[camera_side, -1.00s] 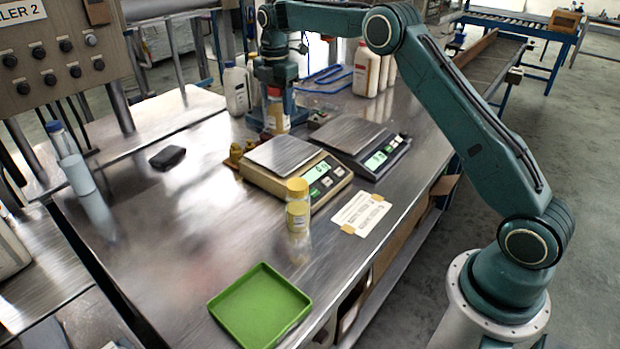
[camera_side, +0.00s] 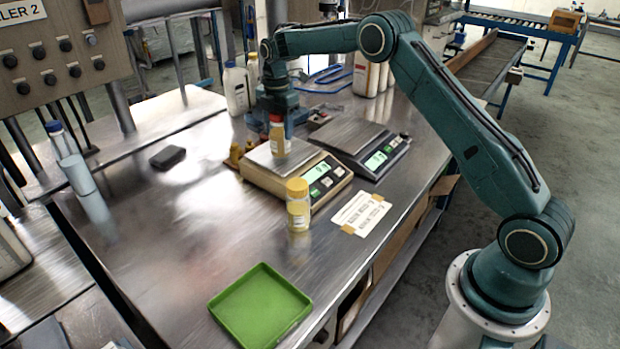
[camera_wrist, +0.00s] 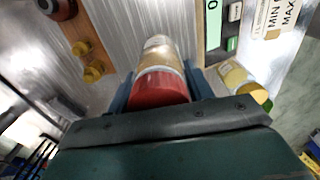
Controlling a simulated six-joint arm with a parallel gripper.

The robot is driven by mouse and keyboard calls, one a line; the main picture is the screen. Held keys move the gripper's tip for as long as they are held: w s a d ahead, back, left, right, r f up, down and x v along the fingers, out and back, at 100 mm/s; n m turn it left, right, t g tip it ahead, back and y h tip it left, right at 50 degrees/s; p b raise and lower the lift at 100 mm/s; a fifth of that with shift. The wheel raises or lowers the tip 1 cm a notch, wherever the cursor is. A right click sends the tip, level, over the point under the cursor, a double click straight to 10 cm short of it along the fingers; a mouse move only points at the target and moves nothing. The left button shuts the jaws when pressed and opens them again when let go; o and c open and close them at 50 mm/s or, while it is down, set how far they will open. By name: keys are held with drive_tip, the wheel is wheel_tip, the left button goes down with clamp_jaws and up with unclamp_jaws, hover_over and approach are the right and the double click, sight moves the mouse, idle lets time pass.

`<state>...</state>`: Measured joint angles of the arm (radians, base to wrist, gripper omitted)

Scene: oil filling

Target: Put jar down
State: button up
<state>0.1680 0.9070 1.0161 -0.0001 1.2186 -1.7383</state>
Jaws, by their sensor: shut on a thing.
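My gripper (camera_side: 277,119) is shut on a red-lidded jar (camera_side: 278,142) with yellowish contents. The jar is upright over the plate of the near, tan scale (camera_side: 252,181); I cannot tell whether its base touches the plate. In the wrist view, the jar's red lid (camera_wrist: 159,90) sits between the two blue fingers (camera_wrist: 160,92), with the jar body beyond it over the metal plate. A second jar with a yellow lid (camera_side: 298,206) stands on the table in front of the scale and also shows in the wrist view (camera_wrist: 234,76).
A dark scale (camera_side: 364,146) stands right of the tan one. Brass weights (camera_side: 236,154) sit at the tan scale's left. A green tray (camera_side: 259,308) lies at the table's front, and a printed card (camera_side: 361,212) on the right. White bottles (camera_side: 237,90) stand behind. The table's left-middle is mostly clear.

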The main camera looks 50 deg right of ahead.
drive_tip(key=shift+f, duration=0.45)
drive_tip(key=shift+f, duration=0.1)
drive_tip(key=o, duration=1.1)
wheel_tip(320, 180, up, 11)
drive_tip(key=shift+r, duration=0.6)
